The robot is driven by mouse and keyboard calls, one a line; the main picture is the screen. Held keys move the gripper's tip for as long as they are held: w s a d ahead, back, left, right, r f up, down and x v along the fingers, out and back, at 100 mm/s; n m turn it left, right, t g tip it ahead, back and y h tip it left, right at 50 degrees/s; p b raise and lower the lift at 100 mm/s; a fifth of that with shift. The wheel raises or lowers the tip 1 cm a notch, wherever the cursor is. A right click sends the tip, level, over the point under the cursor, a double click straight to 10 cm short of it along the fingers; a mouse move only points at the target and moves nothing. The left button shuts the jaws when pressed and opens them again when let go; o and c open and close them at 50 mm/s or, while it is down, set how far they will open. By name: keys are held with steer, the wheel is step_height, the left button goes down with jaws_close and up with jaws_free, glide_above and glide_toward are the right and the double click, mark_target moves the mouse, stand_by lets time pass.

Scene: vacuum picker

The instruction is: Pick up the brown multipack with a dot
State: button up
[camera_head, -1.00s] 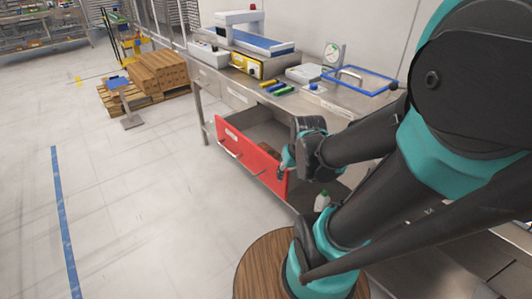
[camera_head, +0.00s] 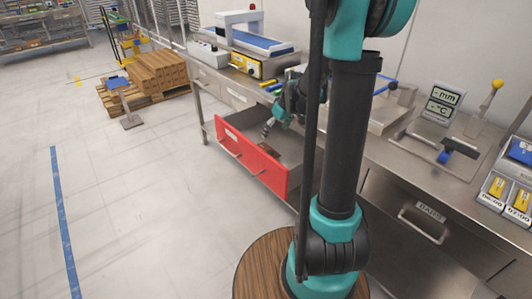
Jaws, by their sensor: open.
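The red-fronted drawer (camera_head: 250,158) under the steel bench stands open. A small brown item (camera_head: 267,150) lies inside it; it may be the brown multipack, but it is too small to make out a dot. My gripper (camera_head: 266,130) is open and points down over the drawer, above and close to the brown item. No contact shows. My arm hides the right end of the drawer's inside.
The steel bench (camera_head: 385,150) runs along the wall, with a conveyor unit (camera_head: 250,40) at its left and gauges at its right. A closed drawer with a handle (camera_head: 422,227) is at right. Brown cartons (camera_head: 158,70) sit on a pallet at left.

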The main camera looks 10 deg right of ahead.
mark_target(267, 149)
steer(key=x, duration=1.3)
steer(key=shift+w+a+f, duration=0.1)
steer(key=shift+w+f, duration=0.05)
steer(key=shift+f, duration=0.05)
steer(key=c, duration=1.4)
steer(key=shift+o, duration=0.2)
steer(key=shift+r, duration=0.15)
